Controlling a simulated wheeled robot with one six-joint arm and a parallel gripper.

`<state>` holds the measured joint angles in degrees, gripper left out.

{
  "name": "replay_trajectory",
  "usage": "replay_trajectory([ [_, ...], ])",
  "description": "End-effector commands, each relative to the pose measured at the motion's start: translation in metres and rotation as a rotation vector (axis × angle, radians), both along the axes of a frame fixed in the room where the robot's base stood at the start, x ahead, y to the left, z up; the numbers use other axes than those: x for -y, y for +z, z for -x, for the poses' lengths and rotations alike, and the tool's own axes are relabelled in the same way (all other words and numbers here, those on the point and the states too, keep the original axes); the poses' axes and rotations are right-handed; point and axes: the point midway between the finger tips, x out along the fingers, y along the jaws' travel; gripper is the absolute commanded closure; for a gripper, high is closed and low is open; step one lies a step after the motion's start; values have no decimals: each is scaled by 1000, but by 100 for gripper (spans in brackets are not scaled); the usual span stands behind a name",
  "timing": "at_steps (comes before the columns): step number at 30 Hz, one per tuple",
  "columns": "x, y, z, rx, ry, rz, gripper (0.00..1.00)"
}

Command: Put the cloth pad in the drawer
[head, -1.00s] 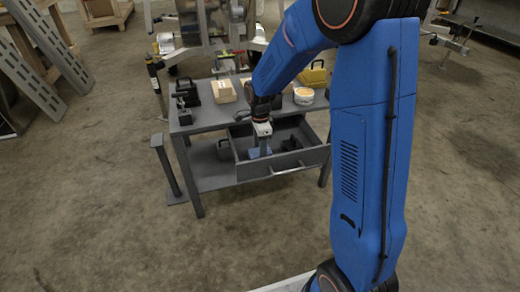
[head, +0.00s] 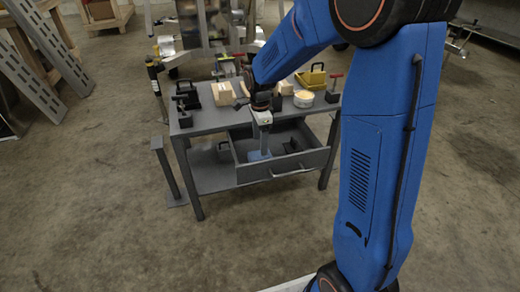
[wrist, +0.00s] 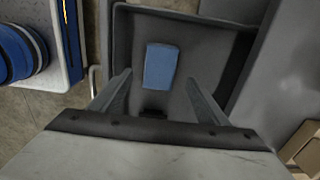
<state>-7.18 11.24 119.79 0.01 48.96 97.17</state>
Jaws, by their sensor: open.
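The cloth pad (wrist: 161,66) is a small blue block-like piece lying flat on the floor of the open drawer (wrist: 228,70). In the head view the pad (head: 257,155) shows in the left part of the pulled-out drawer (head: 300,165), below my gripper (head: 264,132). In the wrist view my gripper (wrist: 158,95) has its two fingers wide apart with nothing between them. The pad lies beyond the fingertips and looks apart from them.
The grey workbench (head: 208,121) carries cardboard boxes (head: 223,93), a yellow case (head: 311,77), a round tub (head: 303,99) and black tools. A dark object (head: 291,146) lies in the drawer's right part. A post (head: 166,170) stands left of the bench.

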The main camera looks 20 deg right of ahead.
Motion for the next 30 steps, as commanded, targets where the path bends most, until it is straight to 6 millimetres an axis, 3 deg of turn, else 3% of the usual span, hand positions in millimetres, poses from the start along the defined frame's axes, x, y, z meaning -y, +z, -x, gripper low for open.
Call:
replay_trajectory([
  [3,0,24,-1,3,0,0,31],
  [9,0,51,0,1,0,0,31],
  [20,1,66,4,5,17,0,31],
  [23,5,77,16,22,71,-2,31],
  [30,22,116,71,94,333,7,31],
])
